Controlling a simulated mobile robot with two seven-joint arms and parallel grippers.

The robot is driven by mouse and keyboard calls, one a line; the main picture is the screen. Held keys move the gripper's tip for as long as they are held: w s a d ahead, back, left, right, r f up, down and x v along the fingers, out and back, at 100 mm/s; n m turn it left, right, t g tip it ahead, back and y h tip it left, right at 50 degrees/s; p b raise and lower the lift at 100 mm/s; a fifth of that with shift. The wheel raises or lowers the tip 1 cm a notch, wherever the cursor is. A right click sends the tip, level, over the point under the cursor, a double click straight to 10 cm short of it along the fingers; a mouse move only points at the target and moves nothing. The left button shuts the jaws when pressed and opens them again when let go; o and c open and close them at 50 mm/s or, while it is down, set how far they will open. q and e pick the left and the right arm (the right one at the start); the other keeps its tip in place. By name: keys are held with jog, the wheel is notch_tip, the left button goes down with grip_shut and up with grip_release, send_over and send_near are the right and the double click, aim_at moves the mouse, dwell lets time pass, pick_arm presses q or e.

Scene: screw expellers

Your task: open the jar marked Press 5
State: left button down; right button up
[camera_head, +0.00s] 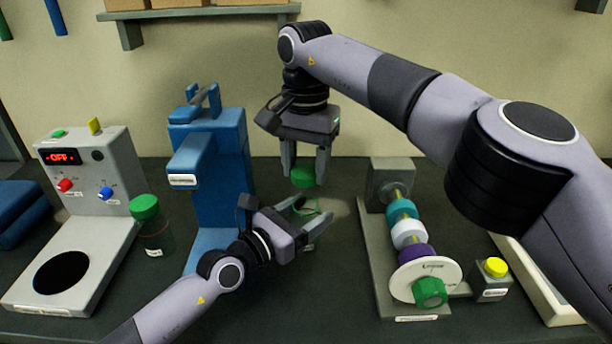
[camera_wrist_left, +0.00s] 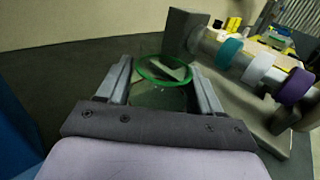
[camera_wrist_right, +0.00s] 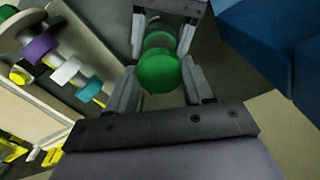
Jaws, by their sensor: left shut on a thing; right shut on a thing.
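A clear jar with a thin green rim (camera_wrist_left: 163,69) stands between the fingers of my left gripper (camera_wrist_left: 160,75), which is shut on it. In the left wrist view its mouth looks open. My right gripper (camera_head: 306,172) is shut on a round green lid (camera_head: 303,177) and holds it above the jar, with a gap between them. In the right wrist view the lid (camera_wrist_right: 158,73) sits between the fingertips, with the jar beyond it. No Press 5 marking on the held jar is readable.
Another jar with a green lid (camera_head: 147,222) stands left, beside a grey machine with an OFF display (camera_head: 62,157). A blue press (camera_head: 215,165) stands behind my left arm. A screw expeller with coloured rings (camera_head: 408,233) and a yellow button box (camera_head: 492,275) stand right.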

dwell(0.3)
pick_arm(q)
jog(key=shift+c, duration=0.5)
grip_release()
